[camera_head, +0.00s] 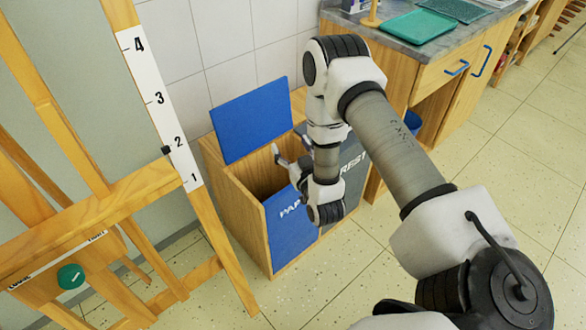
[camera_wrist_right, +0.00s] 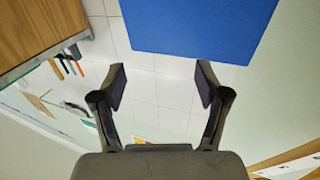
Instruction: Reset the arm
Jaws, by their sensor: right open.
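My right arm (camera_head: 400,150) reaches out from the lower right in the head view and bends down at its far end. My right gripper (camera_head: 277,155) is over the open paper compartment of a wooden bin cabinet (camera_head: 238,215). In the right wrist view the two fingers of the right gripper (camera_wrist_right: 160,88) stand wide apart with nothing between them. The raised blue lid (camera_head: 252,120) is behind the gripper, and it also shows at the top of the wrist view (camera_wrist_right: 200,25). My left gripper is not in view.
A wooden easel (camera_head: 85,225) with a numbered white scale stands at the left. A wooden counter (camera_head: 425,70) with a green tray (camera_head: 417,27) is at the upper right. A blue bucket (camera_head: 413,124) shows partly behind my arm. The tiled floor (camera_head: 510,150) at the right is clear.

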